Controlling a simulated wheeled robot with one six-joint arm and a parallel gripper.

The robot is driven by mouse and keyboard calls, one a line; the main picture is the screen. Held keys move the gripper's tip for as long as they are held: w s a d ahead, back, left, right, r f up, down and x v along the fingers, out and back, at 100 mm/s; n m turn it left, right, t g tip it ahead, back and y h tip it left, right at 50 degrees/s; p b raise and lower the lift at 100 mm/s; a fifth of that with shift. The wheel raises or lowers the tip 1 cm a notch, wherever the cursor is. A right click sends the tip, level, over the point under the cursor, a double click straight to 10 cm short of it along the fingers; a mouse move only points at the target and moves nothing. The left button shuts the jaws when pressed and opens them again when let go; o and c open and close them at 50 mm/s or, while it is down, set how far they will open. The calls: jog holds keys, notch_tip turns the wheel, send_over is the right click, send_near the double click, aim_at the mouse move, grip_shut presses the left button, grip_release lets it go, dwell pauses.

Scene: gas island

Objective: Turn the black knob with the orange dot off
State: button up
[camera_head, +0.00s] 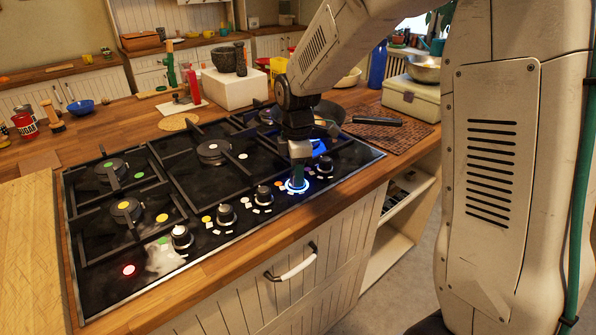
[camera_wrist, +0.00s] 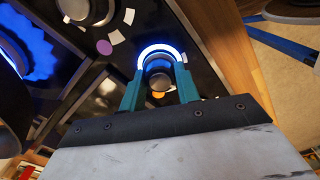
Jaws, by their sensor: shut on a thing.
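The black knob (camera_wrist: 158,66) sits between the two teal fingers of my gripper (camera_wrist: 158,82) in the wrist view, with a blue-white lit ring around it. A small orange dot (camera_wrist: 158,95) shows beside it, between the fingers. In the head view my gripper (camera_head: 298,168) reaches down onto this knob on the front control row, and the lit ring (camera_head: 297,185) glows below it. My gripper is shut on the knob. The knob's pointer direction is hard to tell.
A blue flame (camera_wrist: 25,45) burns at a burner. Other knobs (camera_head: 226,213) line the black hob (camera_head: 120,275). A pan handle (camera_head: 376,121) points right. A drawer handle (camera_head: 292,262) is below.

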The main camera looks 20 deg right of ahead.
jog(key=m, duration=0.6)
jog(key=shift+w+r, duration=0.1)
jog(key=m, duration=1.6)
jog(key=shift+m, duration=0.3)
dwell(0.3)
jog(key=o, duration=1)
